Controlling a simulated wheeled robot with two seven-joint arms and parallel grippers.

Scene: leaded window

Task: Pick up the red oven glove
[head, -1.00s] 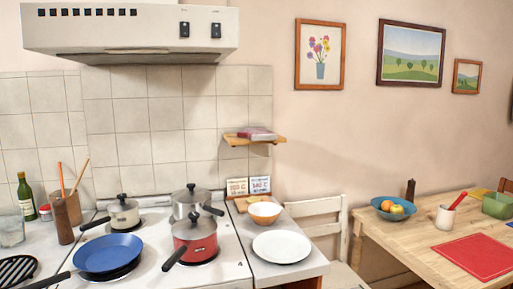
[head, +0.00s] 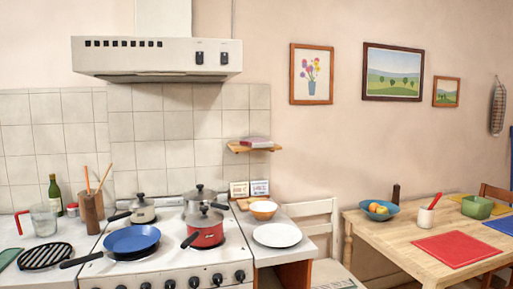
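I cannot make out a red oven glove for certain in the head view. A small wooden shelf (head: 254,148) on the tiled wall holds a flat reddish and pale item (head: 256,142), too small to identify. A long greyish, patterned cloth item (head: 497,107) hangs on the wall at the far right; it does not look red. A flat red mat (head: 456,248) lies on the wooden table. Neither of my grippers is in view.
The white stove (head: 165,270) carries a blue frying pan (head: 131,240), a red saucepan (head: 206,230) and other pots. A counter with a white plate (head: 277,235) adjoins it. A white chair (head: 316,225) stands between the counter and the wooden table (head: 390,237).

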